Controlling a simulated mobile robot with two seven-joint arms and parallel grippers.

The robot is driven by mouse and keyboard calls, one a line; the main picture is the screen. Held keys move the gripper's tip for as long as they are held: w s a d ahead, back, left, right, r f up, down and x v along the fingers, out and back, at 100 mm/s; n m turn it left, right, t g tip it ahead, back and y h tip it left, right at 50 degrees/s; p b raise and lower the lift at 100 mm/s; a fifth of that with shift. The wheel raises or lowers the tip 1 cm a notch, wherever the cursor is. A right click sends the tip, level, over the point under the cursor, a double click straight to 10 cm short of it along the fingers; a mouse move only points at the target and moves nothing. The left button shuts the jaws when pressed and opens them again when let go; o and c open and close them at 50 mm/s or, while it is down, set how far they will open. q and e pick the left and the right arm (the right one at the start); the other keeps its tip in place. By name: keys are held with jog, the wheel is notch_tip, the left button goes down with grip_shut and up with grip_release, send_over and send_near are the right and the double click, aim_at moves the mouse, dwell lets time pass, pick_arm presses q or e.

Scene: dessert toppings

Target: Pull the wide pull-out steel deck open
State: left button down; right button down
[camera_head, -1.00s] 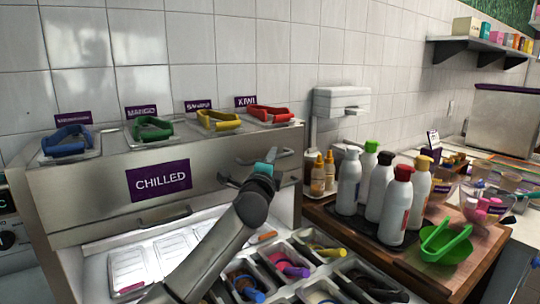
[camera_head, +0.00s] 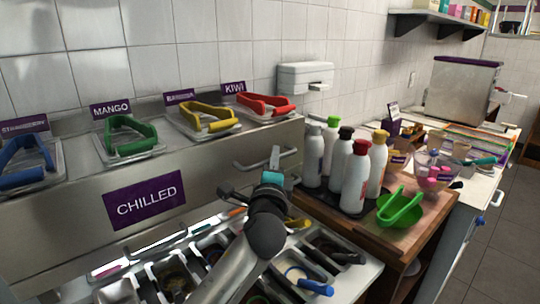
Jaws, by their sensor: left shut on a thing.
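The wide steel deck (camera_head: 215,160) has a broad front with a purple CHILLED label (camera_head: 145,200). One bar handle (camera_head: 246,164) is at the right of this front, and another (camera_head: 158,241) is lower left, below the label. My left gripper (camera_head: 273,163) is at the right handle and is shut on it, with a teal part showing beside the bar. The wrist and forearm rise from the bottom of the view and hide part of the front and the pans below. The fingertips' exact contact is small and partly hidden. My right gripper is not in view.
Trays with blue, green, yellow and red tongs (camera_head: 265,104) sit on top of the steel unit. Topping pans (camera_head: 300,274) lie below its front.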

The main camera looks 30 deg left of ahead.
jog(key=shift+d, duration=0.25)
pick_arm(q)
jog(key=c, duration=0.9)
grip_release()
jog(key=shift+o, duration=0.2)
jog(key=v, duration=1.5)
jog(key=shift+b, duration=0.45)
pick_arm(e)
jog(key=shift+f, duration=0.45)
pick_arm(q)
jog(key=shift+s+d, duration=0.1)
jog(key=shift+d, duration=0.05)
